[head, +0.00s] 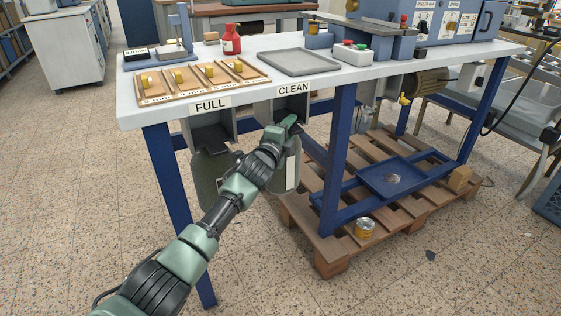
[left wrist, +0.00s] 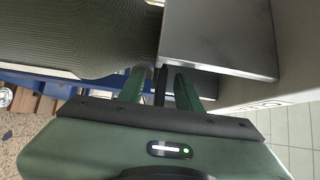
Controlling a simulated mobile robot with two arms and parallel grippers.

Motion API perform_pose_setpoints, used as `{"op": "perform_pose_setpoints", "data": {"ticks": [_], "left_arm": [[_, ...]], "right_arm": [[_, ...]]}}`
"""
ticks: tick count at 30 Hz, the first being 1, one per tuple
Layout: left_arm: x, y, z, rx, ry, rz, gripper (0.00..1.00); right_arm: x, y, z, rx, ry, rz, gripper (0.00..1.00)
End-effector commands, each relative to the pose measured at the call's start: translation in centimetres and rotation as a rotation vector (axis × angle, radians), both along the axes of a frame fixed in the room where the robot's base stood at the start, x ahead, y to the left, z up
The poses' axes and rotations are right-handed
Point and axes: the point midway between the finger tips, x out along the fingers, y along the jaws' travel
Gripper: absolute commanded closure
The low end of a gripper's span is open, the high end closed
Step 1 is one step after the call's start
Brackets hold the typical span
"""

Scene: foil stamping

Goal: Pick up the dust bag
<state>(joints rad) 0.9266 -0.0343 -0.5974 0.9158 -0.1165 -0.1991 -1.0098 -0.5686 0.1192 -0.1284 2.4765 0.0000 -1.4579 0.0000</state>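A dark olive dust bag (head: 286,172) hangs below the metal holder labelled CLEAN (head: 292,104), partly hidden by my left arm. Another olive bag (head: 211,172) hangs below the FULL holder (head: 212,130). My left gripper (head: 288,124) is at the front of the CLEAN holder, just above the bag there. In the left wrist view, the gripper's green fingers (left wrist: 160,87) stand apart, with a narrow dark strip between them; I cannot tell whether they touch it. The ribbed bag (left wrist: 75,35) and the grey holder (left wrist: 218,40) lie just beyond the fingertips. My right gripper is out of view.
Blue table legs (head: 338,150) and a wooden pallet (head: 300,215) stand near my arm. A brownish bag (head: 428,82) hangs under the table's right part.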

Motion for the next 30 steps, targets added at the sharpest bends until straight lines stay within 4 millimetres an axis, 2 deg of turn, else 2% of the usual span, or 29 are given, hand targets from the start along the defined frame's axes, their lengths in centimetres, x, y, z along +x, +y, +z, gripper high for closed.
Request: {"op": "perform_pose_setpoints", "data": {"ticks": [6, 10, 30], "left_arm": [[0.02, -0.04, 0.01, -0.001, 0.0, 0.0, 0.65], [0.01, -0.03, -0.01, -0.001, 0.0, 0.0, 1.0], [0.0, -0.01, -0.07, 0.0, 0.001, 0.0, 1.0]], "right_arm": [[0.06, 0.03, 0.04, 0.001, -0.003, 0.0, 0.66], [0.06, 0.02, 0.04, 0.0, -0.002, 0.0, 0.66], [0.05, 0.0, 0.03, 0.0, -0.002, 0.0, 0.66]]}}
